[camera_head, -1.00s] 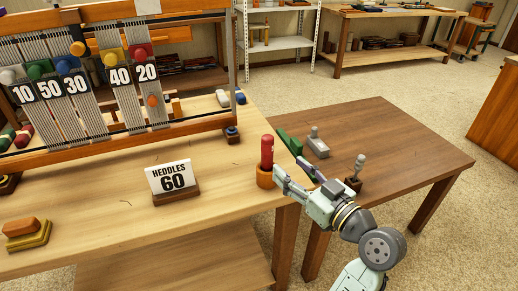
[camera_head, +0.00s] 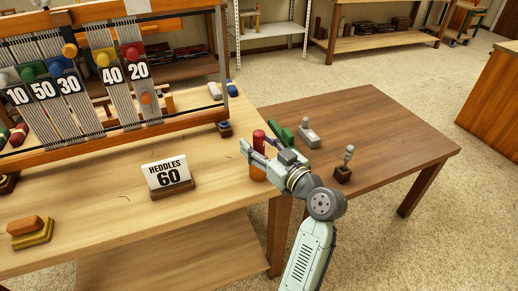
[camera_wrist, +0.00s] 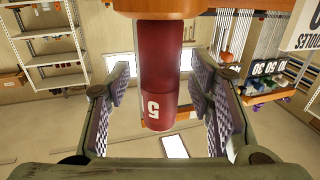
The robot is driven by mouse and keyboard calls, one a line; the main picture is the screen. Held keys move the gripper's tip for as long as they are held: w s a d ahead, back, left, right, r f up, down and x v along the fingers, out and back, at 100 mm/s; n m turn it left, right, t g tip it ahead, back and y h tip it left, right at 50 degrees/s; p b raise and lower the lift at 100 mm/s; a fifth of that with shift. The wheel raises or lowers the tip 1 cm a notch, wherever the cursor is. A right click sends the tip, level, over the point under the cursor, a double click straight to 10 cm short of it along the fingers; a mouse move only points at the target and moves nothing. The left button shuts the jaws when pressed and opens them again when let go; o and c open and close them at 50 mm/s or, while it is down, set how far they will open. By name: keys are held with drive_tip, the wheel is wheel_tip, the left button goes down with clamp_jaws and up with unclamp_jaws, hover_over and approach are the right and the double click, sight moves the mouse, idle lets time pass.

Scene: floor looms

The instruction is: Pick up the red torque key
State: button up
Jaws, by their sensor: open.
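The red torque key (camera_head: 259,136) stands upright in an orange-brown holder (camera_head: 258,173) at the right end of the light wooden bench. My gripper (camera_head: 254,153) is level with the key, with its fingers partly covering it in the head view. In the wrist view, which looks upside down, the key (camera_wrist: 160,65) carries a white "5" and lies between the two open, purple-padded fingers (camera_wrist: 160,88). Gaps show on both sides, so the pads seem apart from it. The holder (camera_wrist: 160,7) shows at that view's top edge.
A darker table (camera_head: 390,138) at the right holds a green block (camera_head: 282,132), a grey stamp-like piece (camera_head: 308,132) and a small knobbed piece (camera_head: 345,165).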

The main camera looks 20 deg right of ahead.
drive_tip(key=shift+c, duration=0.3)
clamp_jaws()
idle(0.4)
wheel_tip(320, 180, up, 10)
drive_tip(key=shift+r+b, duration=0.1)
drive_tip(key=shift+b, duration=0.6)
